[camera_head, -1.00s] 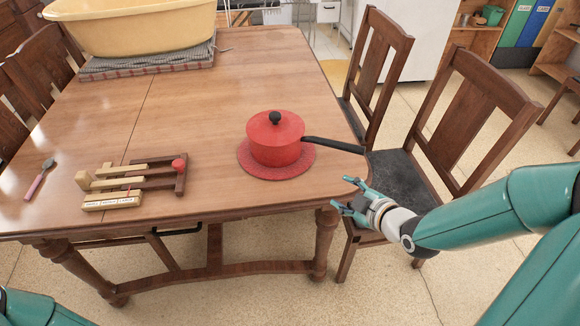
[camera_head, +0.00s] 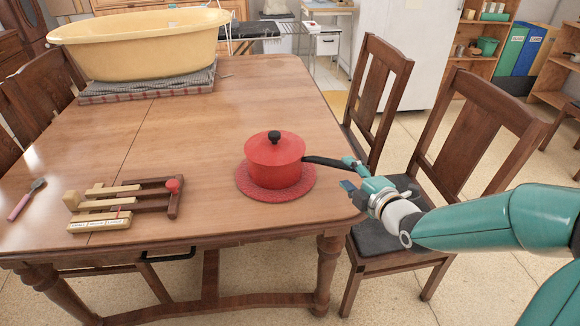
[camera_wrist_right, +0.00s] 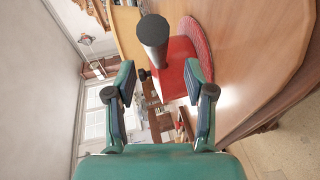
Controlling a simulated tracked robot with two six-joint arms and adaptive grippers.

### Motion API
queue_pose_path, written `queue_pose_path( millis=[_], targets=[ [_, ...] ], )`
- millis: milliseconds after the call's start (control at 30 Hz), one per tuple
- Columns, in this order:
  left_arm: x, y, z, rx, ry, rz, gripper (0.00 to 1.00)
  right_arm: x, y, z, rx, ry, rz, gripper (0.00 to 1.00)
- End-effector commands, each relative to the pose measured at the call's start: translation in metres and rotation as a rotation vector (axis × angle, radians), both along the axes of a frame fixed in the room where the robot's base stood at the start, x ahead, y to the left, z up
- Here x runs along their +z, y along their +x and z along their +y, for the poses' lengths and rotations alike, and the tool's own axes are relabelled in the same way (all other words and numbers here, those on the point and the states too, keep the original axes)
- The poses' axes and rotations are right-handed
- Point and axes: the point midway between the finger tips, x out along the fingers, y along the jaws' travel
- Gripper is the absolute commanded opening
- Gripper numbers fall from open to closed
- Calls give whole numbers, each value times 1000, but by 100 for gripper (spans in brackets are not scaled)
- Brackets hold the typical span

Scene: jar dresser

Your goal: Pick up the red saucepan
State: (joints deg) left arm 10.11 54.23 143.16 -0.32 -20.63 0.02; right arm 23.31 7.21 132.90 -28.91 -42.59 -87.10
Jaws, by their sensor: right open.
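The red saucepan (camera_head: 275,160) stands upright with its lid on, near the table's right edge. Its lid has a black knob, and its dark handle (camera_head: 325,161) points right, toward my right gripper. In the right wrist view the saucepan (camera_wrist_right: 180,72) is partly hidden by its handle (camera_wrist_right: 151,35), whose round end faces the camera. My right gripper (camera_head: 348,174) is open and empty by the handle's end. In the wrist view its fingers (camera_wrist_right: 160,72) are spread to either side of the handle's line; I cannot tell whether they touch it. My left gripper is out of view.
The saucepan rests on a round red mat (camera_head: 244,186) on the wooden table (camera_head: 220,105). A yellow tub (camera_head: 140,45) stands at the back. Chairs (camera_head: 470,120) stand close by my right arm.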

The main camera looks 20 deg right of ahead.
Motion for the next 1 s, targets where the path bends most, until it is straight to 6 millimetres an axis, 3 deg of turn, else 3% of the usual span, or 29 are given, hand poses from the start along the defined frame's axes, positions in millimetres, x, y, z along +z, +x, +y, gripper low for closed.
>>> queue_pose_path(
  millis=[233, 533, 833, 1000],
  targets=[
    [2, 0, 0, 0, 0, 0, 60, -3, 16, 3, 2, 2, 1, 54],
    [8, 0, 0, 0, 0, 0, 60, -9, 54, 8, 2, 1, 1, 54],
    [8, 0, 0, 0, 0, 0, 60, -10, 59, 8, 2, 1, 0, 54],
    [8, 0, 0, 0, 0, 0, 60, -10, 59, 8, 2, 1, 0, 25]
  ],
)
